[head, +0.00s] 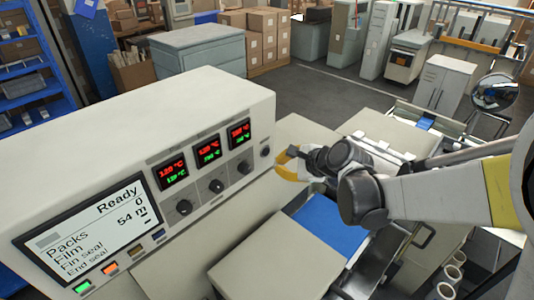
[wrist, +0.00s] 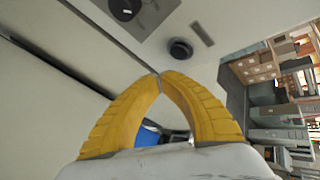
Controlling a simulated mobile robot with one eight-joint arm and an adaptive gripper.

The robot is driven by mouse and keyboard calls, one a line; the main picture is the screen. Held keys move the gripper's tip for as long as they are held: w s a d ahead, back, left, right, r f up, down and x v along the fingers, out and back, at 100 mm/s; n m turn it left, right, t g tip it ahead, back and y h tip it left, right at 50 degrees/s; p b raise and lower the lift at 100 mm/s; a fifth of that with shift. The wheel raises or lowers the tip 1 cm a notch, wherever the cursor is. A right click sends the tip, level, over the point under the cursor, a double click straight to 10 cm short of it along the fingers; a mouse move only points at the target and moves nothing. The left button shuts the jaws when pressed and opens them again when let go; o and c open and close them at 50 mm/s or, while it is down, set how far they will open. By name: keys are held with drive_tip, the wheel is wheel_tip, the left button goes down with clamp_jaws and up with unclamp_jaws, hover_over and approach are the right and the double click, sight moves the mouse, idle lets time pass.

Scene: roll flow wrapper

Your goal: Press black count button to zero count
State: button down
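The wrapper's slanted control panel (head: 225,200) fills the left of the head view. A small round black button (head: 265,152) sits at its right end, beside the third temperature display. In the wrist view a round black part (wrist: 180,50), seemingly this button, stands just beyond my fingertips, with a visible gap in the picture. My gripper (head: 283,158) has yellow fingers and is just right of the panel's end; in the wrist view its fingertips (wrist: 158,76) meet, with nothing between them. Whether it touches the panel cannot be told.
The screen (head: 85,230) reads "Ready", with 0 and 54 m below. Coloured buttons (head: 110,268) line its lower edge. Black knobs (head: 217,186) sit under red-green displays (head: 208,149). A larger knob (wrist: 125,8) shows in the wrist view. A blue surface (head: 330,225) lies below my gripper.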

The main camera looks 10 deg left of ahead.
drive_tip(key=shift+s+d, duration=0.35)
drive_tip(key=shift+d, duration=0.25)
drive_tip(key=shift+s+d, duration=0.35)
drive_tip(key=shift+d, duration=0.2)
drive_tip(key=shift+f, duration=0.1)
